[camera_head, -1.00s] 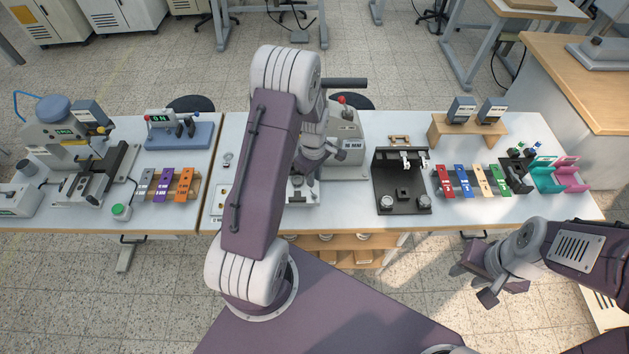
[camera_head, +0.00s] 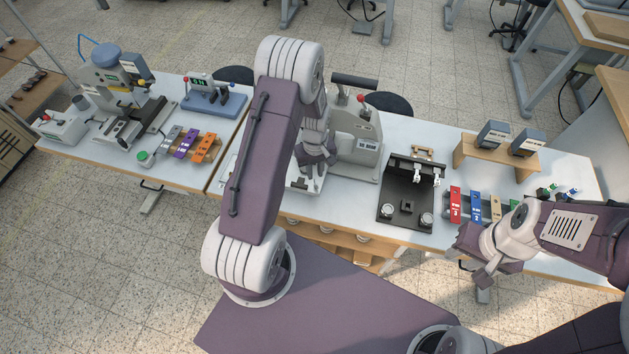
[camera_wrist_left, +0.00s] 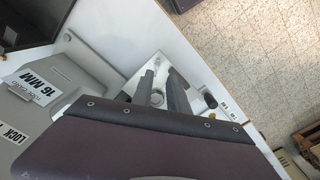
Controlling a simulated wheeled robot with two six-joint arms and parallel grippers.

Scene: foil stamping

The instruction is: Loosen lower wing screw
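The grey press (camera_head: 357,140) with a dark handle and a red-tipped lever stands on the middle table. It also shows in the left wrist view (camera_wrist_left: 85,75), with a "16 MM" label. My left gripper (camera_head: 314,170) is at the press's left side, low over its pale base plate. In the left wrist view my left gripper (camera_wrist_left: 162,75) has two dark fingers with a gap between them, pointing at the plate (camera_wrist_left: 203,78). I cannot make out the lower wing screw; the fingers and wrist may hide it. My right gripper (camera_head: 476,258) has its fingers apart, in front of the table's right part.
A black fixture (camera_head: 408,190) stands right of the press, then a row of coloured blocks (camera_head: 475,206). A wooden stand (camera_head: 495,158) holds two small devices. Another machine (camera_head: 115,85) and coloured blocks (camera_head: 183,143) are at the left.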

